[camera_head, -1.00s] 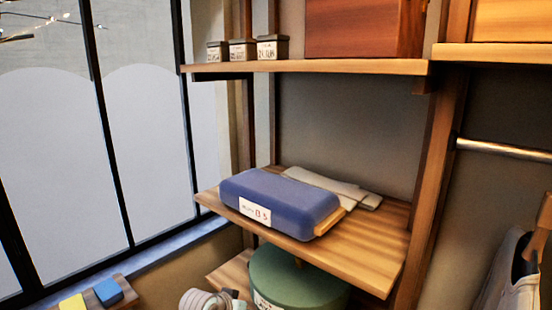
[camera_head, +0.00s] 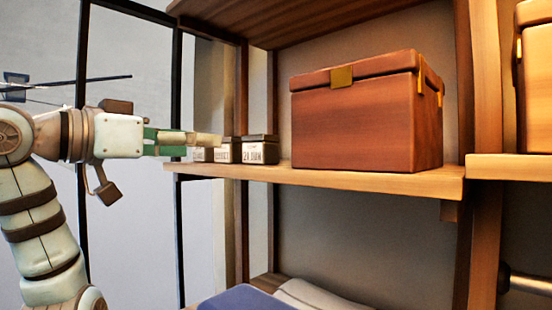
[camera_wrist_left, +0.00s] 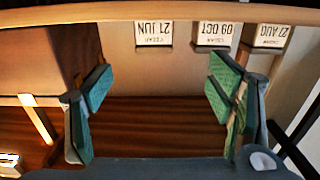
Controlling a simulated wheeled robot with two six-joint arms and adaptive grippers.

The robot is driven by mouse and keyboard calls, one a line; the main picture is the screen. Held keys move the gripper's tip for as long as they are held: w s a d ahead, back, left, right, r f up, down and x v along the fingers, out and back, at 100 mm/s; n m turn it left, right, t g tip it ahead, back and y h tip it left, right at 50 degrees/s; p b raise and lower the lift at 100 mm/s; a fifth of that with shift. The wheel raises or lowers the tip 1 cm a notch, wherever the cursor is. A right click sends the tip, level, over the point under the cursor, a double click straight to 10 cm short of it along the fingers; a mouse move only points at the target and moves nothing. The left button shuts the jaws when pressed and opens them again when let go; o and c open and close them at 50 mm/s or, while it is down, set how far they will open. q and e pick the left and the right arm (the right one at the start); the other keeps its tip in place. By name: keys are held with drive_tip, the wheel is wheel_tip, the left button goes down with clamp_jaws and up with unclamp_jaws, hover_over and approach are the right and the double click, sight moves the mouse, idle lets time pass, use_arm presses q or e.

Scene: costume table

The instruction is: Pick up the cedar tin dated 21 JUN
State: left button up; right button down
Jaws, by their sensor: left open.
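Three small dark tins with white labels stand in a row on the upper shelf. The wrist view shows them upside down. The tin dated 21 JUN (camera_wrist_left: 154,34) is nearest the wooden box; in the head view it is the rightmost tin (camera_head: 261,150). The 09 OCT tin (camera_wrist_left: 214,34) is in the middle, and the third tin (camera_wrist_left: 268,36) seems to read 27 AUG. My left gripper (camera_head: 205,139) is raised to tin height at the left end of the row, partly covering the leftmost tin. Its green fingers (camera_wrist_left: 160,88) are apart with nothing between them. My right gripper is not visible.
A large reddish wooden box (camera_head: 352,120) with brass fittings stands right of the tins on the upper shelf (camera_head: 330,178). A wooden board (camera_head: 300,20) lies above. A window is at left. A blue case (camera_head: 240,298) shows on the shelf below.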

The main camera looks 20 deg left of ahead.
sight(252, 136)
use_arm(q)
drive_tip(key=p+x, duration=0.1)
drive_tip(key=x, duration=0.3)
drive_tip(key=r+p+x, duration=0.1)
drive_tip(key=p+x, duration=0.1)
drive_tip(key=x, duration=0.2)
drive_tip(key=d+p+x, duration=0.1)
drive_tip(key=p+x, duration=0.1)
drive_tip(key=x, duration=0.3)
drive_tip(key=shift+r, duration=0.2)
drive_tip(key=shift+s, duration=0.15)
drive_tip(key=shift+c, duration=1.2)
drive_tip(key=shift+a, duration=0.1)
drive_tip(key=c, duration=1)
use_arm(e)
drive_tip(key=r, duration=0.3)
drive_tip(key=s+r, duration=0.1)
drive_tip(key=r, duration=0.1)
use_arm(q)
drive_tip(key=shift+c, duration=0.2)
